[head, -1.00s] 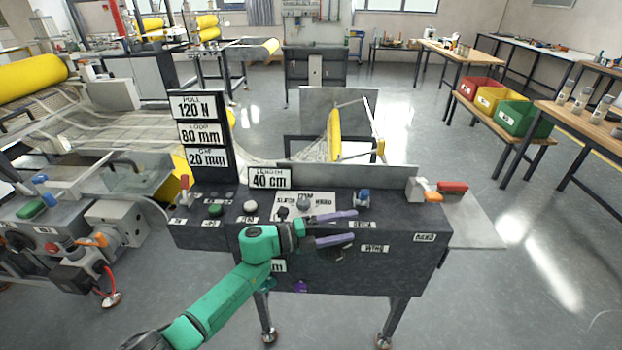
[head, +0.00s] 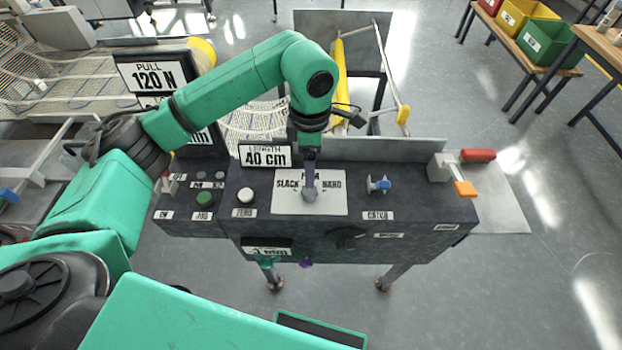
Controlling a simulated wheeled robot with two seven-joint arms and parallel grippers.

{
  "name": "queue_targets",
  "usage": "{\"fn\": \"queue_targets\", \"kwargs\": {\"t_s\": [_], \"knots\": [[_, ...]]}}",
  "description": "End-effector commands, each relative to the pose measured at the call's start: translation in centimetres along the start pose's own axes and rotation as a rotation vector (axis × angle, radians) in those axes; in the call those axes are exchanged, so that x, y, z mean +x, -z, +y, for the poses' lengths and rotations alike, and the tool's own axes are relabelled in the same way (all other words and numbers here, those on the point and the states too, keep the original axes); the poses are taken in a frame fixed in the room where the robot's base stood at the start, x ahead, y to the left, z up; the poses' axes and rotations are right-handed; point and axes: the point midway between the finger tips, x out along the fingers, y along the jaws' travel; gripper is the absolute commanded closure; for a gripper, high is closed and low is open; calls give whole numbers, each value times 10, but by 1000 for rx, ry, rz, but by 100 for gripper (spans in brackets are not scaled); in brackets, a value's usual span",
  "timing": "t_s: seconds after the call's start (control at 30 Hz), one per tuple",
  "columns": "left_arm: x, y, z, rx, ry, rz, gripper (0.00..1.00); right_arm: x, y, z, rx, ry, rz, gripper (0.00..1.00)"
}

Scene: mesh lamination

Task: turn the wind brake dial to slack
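The wind brake dial (head: 310,195) is a grey knob on a white plate (head: 335,205) on top of the dark console. The plate reads SLACK at left and what looks like HARD at right; a middle word at the top is mostly covered. My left gripper (head: 309,183) points down over the dial from behind, its purple fingers seen edge-on at the knob. The finger gap is hidden, so I cannot tell whether they grip the knob. The dial's pointer is not clear. My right gripper is not in view.
On the console (head: 420,208) are a white ZERO button (head: 245,195), a green JOG button (head: 205,198), a blue CATCH lever (head: 379,184) and a black front knob (head: 347,238). The LENGTH sign (head: 265,156) stands close left of my gripper.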

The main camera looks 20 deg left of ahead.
Motion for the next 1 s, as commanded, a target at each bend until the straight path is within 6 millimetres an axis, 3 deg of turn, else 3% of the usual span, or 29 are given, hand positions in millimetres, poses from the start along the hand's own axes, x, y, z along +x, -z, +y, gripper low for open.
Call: {"fn": "queue_targets", "kwargs": {"t_s": [0.17, 0.33, 0.5, 0.7, 0.9, 1.0], "knots": [[45, 0, -2, -2, 7, 2, 20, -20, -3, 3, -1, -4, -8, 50], [82, 0, -1, -2, 5, -1, 20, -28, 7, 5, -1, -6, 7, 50], [97, -1, 0, -1, 2, -3, 20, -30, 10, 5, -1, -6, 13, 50], [98, -1, 0, -1, 1, -3, 20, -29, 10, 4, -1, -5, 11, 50], [97, -1, 0, -2, 1, -3, 97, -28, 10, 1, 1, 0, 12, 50], [97, -1, 0, -2, 1, -3, 100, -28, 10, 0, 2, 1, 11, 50]]}}
